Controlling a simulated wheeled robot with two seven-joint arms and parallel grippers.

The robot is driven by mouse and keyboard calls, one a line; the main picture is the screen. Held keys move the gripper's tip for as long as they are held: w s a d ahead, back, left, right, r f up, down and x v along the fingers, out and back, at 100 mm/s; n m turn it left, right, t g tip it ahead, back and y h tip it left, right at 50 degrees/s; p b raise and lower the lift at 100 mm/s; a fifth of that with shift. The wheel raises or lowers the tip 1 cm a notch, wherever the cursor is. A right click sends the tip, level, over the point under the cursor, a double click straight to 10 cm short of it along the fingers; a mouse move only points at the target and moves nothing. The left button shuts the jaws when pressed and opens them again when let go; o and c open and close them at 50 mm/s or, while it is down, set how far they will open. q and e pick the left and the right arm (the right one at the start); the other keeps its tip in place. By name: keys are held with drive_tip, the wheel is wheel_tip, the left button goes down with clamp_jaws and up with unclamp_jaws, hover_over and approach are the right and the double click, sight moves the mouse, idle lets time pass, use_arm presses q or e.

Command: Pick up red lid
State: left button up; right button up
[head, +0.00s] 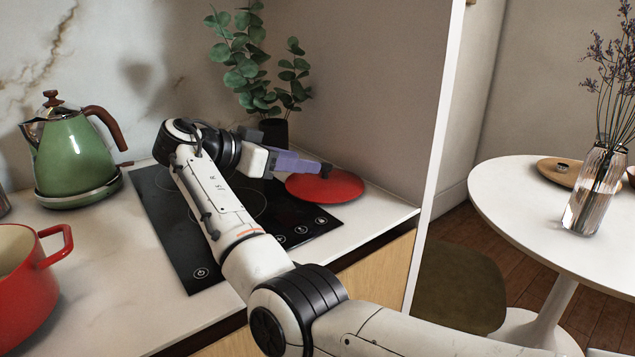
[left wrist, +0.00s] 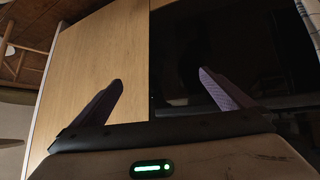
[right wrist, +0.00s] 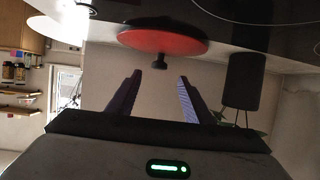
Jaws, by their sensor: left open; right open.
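The red lid (head: 335,187) lies flat at the right end of the counter, at the edge of the black cooktop, with a small dark knob (head: 326,171) on top. My right gripper (head: 322,167) reaches in from the left at knob height, and its purple fingers overlap the lid's left part in the head view. In the right wrist view the lid (right wrist: 162,41) and knob (right wrist: 159,62) lie ahead of the open, empty fingers (right wrist: 160,84), and the knob lines up between them. My left gripper (left wrist: 158,84) is open and empty, facing a wooden cabinet front; the head view does not show it.
A dark pot with a eucalyptus plant (head: 273,131) stands behind the lid, close to my right gripper. A green kettle (head: 75,155) and a red pot (head: 25,285) stand on the left. A round white table (head: 510,190) with a glass vase (head: 592,190) is at the right.

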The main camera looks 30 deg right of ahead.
sight(325, 164)
drive_tip(key=x, duration=0.8)
drive_tip(key=shift+s+d+f, duration=0.1)
drive_tip(key=shift+s+d, duration=0.05)
drive_tip(key=shift+d, duration=0.2)
clamp_jaws()
